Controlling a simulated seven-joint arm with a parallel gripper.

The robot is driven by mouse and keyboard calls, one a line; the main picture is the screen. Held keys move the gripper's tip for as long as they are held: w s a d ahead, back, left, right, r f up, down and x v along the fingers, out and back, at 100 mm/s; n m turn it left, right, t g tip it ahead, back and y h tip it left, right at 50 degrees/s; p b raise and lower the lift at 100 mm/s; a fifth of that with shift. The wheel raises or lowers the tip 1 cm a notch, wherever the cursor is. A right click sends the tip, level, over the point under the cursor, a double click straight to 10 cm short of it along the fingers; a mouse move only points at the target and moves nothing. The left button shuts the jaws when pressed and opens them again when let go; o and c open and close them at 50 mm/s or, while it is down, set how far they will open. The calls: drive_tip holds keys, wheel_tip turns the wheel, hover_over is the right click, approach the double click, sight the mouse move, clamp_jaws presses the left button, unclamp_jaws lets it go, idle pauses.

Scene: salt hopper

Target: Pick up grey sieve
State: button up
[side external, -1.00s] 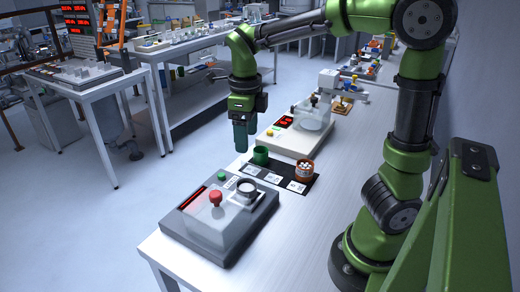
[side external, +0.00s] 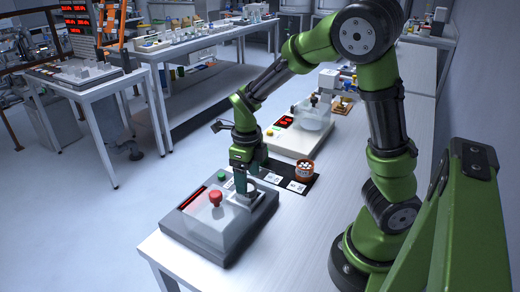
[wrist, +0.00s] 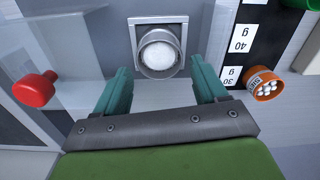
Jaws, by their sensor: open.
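The grey sieve (wrist: 160,53) is a round grey ring with white inside, seated in a square grey frame on the grey machine (side external: 190,235). It shows at the top middle of the wrist view; in the side view my gripper hides most of it. My gripper (wrist: 159,70) is open and empty, with its two teal fingers on either side of the sieve's near edge in the wrist view. In the side view my gripper (side external: 246,186) is low over the machine's back right part. I cannot tell whether the fingers touch the sieve.
An orange-brown pot (side external: 303,171) with white contents stands on a black strip with number labels (wrist: 240,45). A white machine (side external: 295,140) is farther back.

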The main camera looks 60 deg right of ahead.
drive_tip(key=f, duration=0.4)
drive_tip(key=shift+w+f, duration=0.2)
drive_tip(key=shift+c, duration=0.3)
